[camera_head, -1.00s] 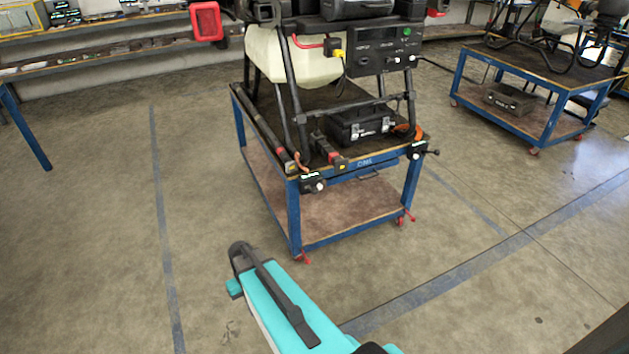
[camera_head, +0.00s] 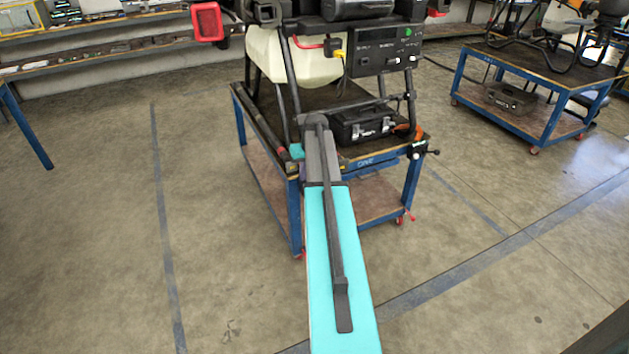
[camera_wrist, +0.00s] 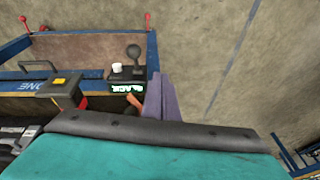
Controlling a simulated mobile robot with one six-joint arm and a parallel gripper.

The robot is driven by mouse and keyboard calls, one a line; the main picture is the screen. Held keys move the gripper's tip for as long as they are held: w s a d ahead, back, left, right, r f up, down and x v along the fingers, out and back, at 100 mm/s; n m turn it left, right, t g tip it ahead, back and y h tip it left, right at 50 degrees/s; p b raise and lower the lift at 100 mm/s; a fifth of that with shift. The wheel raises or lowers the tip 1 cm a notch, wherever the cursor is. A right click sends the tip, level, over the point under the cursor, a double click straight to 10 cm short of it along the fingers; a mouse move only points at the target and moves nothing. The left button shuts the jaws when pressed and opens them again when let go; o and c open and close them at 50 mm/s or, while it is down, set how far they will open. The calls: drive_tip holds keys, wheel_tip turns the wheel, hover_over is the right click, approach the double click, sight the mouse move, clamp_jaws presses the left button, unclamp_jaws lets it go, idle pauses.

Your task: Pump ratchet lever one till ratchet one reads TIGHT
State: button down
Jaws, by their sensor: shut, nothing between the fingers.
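In the wrist view, a small black ratchet unit (camera_wrist: 126,76) sits at the corner of the blue cart (camera_wrist: 88,72). It has a white knob (camera_wrist: 117,67), a lever with a black ball end (camera_wrist: 134,52) and a small lit label (camera_wrist: 127,88), too small to read. My gripper (camera_wrist: 161,82) is shut and empty, with its purple fingers just right of the unit; contact cannot be told. A second similar unit (camera_head: 419,151) is at the cart's front right corner.
The cart carries a sprayer frame with a white tank (camera_head: 300,58), a black control box (camera_head: 376,50) and a black case (camera_head: 361,126). Another blue cart (camera_head: 520,90) stands right. The floor between is clear.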

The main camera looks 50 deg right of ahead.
drive_tip(key=s+d+r, duration=0.1)
drive_tip(key=d+r, duration=0.5)
drive_tip(key=shift+h, duration=0.4)
drive_tip(key=shift+s+d+f, duration=0.1)
drive_tip(key=shift+f, duration=0.05)
drive_tip(key=shift+w+a+f+p, duration=0.15)
drive_tip(key=shift+f+p, duration=0.2)
drive_tip(key=shift+f, duration=1.55)
drive_tip(key=shift+a+f+p, duration=0.2)
drive_tip(key=shift+f+p, duration=0.2)
drive_tip(key=shift+f, duration=1.5)
drive_tip(key=shift+w+a+f+p, duration=0.15)
drive_tip(key=shift+f+p, duration=0.2)
drive_tip(key=shift+f, duration=1.55)
drive_tip(key=shift+s, duration=0.1)
drive_tip(key=shift+s+a+f+t+b, duration=0.1)
drive_tip(key=shift+a+f+t+b, duration=0.1)
drive_tip(key=shift+t+b, duration=0.3)
